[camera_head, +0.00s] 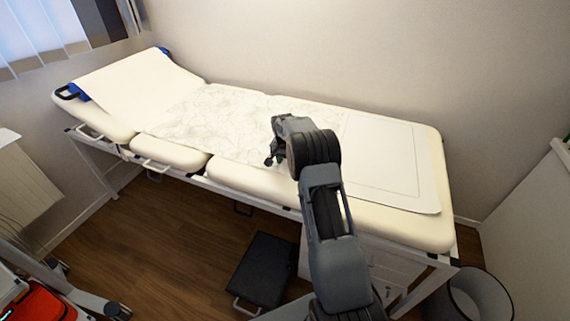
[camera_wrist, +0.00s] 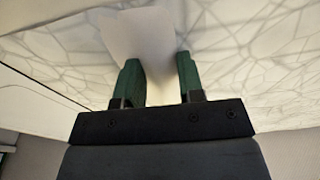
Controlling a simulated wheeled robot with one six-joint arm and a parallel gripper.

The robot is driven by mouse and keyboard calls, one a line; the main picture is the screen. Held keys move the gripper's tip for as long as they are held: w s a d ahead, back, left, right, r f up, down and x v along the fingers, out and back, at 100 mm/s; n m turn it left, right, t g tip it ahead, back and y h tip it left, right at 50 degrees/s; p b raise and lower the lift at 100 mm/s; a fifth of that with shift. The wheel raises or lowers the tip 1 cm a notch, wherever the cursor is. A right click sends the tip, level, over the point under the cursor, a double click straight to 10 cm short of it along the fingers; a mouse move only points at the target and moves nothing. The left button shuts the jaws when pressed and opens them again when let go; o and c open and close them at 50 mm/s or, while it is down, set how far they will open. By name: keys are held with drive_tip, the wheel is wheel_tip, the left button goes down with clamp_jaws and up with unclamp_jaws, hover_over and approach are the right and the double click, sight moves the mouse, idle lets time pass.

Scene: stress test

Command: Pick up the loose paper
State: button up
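A white, crumpled paper (camera_head: 215,120) with a web of crease lines lies flat over the middle of the padded bed (camera_head: 240,180). It also shows in the wrist view (camera_wrist: 255,45), on both sides of a smooth pale patch. My gripper (camera_head: 270,158) is over the right part of this paper in the head view; the height of the gap is hard to judge. My arm hides part of the bed and paper. Which sheet is the loose one is unclear.
A smooth sheet with a thin rectangular outline (camera_head: 385,160) covers the bed's right end. Plain white covering (camera_head: 135,82) lies on the raised backrest. A black step (camera_head: 262,268) stands on the floor. A bin (camera_head: 478,297) is at the lower right. A wall runs behind the bed.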

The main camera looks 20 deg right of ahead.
sight(285, 161)
clamp_jaws()
idle(0.3)
drive_tip(key=shift+r, duration=0.5)
wheel_tip(285, 161, up, 2)
drive_tip(key=shift+r, duration=0.15)
drive_tip(key=s+r+p, duration=0.5)
drive_tip(key=s+r, duration=0.9)
drive_tip(key=r, duration=0.1)
drive_tip(key=shift+r, duration=0.4)
